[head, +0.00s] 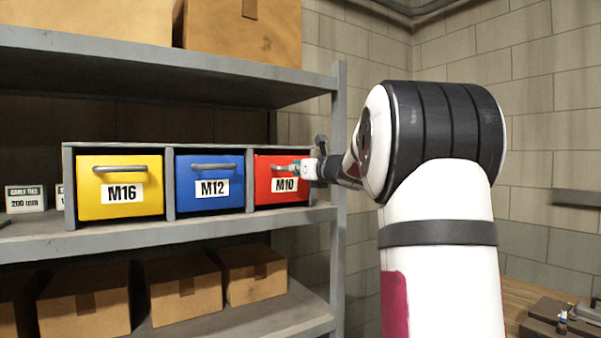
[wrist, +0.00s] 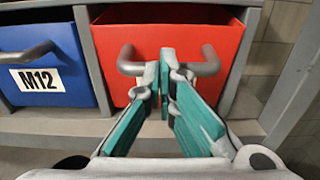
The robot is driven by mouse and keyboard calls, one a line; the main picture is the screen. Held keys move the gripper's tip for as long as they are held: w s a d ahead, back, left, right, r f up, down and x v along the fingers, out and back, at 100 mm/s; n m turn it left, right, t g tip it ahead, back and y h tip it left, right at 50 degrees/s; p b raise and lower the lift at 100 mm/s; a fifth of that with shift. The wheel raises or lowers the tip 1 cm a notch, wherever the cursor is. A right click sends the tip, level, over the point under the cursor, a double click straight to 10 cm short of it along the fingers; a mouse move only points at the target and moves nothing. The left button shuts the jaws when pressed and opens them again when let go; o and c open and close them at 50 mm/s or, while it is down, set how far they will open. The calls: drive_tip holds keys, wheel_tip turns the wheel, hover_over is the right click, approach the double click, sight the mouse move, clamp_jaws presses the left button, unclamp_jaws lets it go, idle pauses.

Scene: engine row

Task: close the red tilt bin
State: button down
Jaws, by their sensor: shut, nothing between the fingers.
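The red tilt bin (head: 262,185), labelled M10, is the right one of three bins in a grey rack. Its red front also shows in the wrist view (wrist: 108,60), with a dark opening above its top edge; I cannot tell exactly how far it tilts. Its grey handle (wrist: 207,62) runs across the front. My gripper (head: 308,168) is in front of the red bin's right part. In the wrist view my gripper (wrist: 165,62) has its teal fingers together at the middle of the handle, hiding that part and the label. Whether the fingertips touch is unclear.
The blue M12 bin (head: 209,198) stands directly left, and the yellow M16 bin (head: 120,208) beyond it. A grey shelf post (head: 338,240) rises close on the right. The upper shelf (head: 160,75) is overhead, and cardboard boxes (head: 255,275) sit below.

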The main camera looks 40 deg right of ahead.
drive_tip(key=shift+w+r, duration=0.35)
drive_tip(key=shift+w, duration=0.1)
drive_tip(key=shift+d, duration=0.1)
idle(0.5)
